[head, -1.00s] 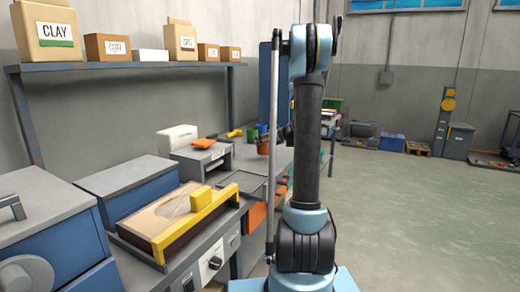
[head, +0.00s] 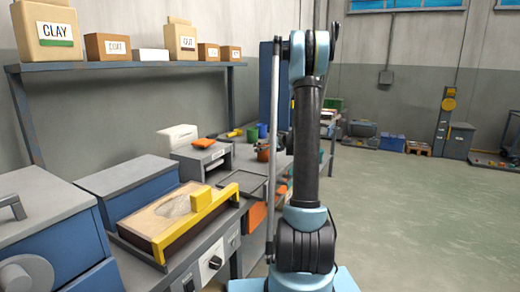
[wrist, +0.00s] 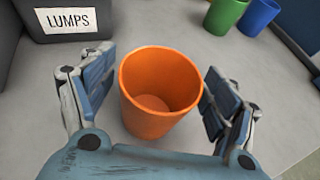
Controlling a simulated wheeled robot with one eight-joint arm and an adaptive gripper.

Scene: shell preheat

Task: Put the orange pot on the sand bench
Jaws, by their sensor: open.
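The orange pot (wrist: 160,92) stands upright, empty and open-topped on a grey worktop in the wrist view. My gripper (wrist: 158,80) is open, with one finger on each side of the pot. A narrow gap shows at the left finger; the right finger is very close to the rim, and I cannot tell whether it touches. In the head view the pot is small and partly covered, left of my arm. A sand-topped box (head: 160,222) with a yellow bar across it, likely the sand bench, is at the front left.
A green pot (wrist: 226,14) and a blue pot (wrist: 258,16) stand behind the orange pot. A dark bin labelled LUMPS (wrist: 70,22) is at the upper left. A shelf (head: 130,66) with labelled boxes hangs above the bench. Open floor (head: 420,220) lies to the right.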

